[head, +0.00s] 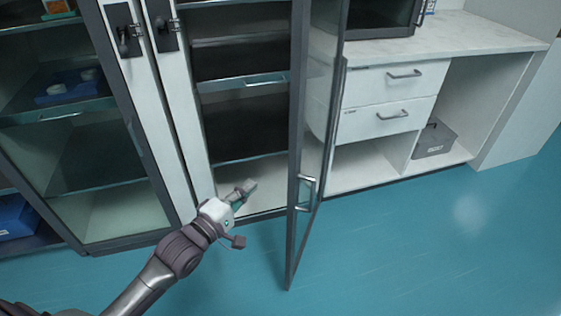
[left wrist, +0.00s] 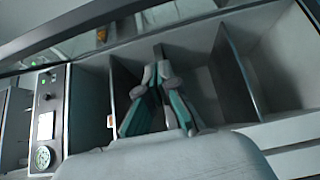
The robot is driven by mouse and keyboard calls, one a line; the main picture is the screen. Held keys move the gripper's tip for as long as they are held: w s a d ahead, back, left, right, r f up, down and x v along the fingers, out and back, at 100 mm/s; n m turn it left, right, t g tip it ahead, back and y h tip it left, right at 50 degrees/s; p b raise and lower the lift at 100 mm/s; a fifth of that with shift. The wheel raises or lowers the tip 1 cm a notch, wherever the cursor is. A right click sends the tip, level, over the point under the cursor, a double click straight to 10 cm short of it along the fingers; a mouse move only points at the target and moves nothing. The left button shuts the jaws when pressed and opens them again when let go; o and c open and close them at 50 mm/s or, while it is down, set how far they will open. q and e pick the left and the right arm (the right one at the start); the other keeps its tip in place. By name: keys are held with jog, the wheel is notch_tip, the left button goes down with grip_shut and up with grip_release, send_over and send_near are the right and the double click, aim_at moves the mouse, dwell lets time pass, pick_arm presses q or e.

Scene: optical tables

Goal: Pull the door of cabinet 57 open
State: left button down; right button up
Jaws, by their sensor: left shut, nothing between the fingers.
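A tall cabinet with shelves (head: 262,82) stands in the middle of the head view; its number is not readable. Its glass door (head: 318,125) with a dark frame stands swung out from the front, hinged on the right. The silver door handle (head: 305,192) is low on the door. My left gripper (head: 252,186) is shut and empty, at the lower part of the open front, left of the door and apart from the handle. In the left wrist view the closed fingers (left wrist: 158,75) show in front of grey compartments. My right gripper is not in view.
A neighbouring glass-fronted cabinet (head: 110,215) stands at the left. A white drawer unit (head: 385,95) under a worktop stands at the right, with a grey box (head: 434,140) in its lower opening. The blue floor (head: 420,240) in front is clear.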

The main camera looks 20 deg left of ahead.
pick_arm(q)
jog(key=w+d+b, duration=0.1)
jog(key=w+d, duration=0.5)
jog(key=w, duration=0.2)
jog(key=shift+w+d+b, duration=0.3)
jog(key=shift+d+b, duration=0.05)
jog(key=shift+d, duration=0.05)
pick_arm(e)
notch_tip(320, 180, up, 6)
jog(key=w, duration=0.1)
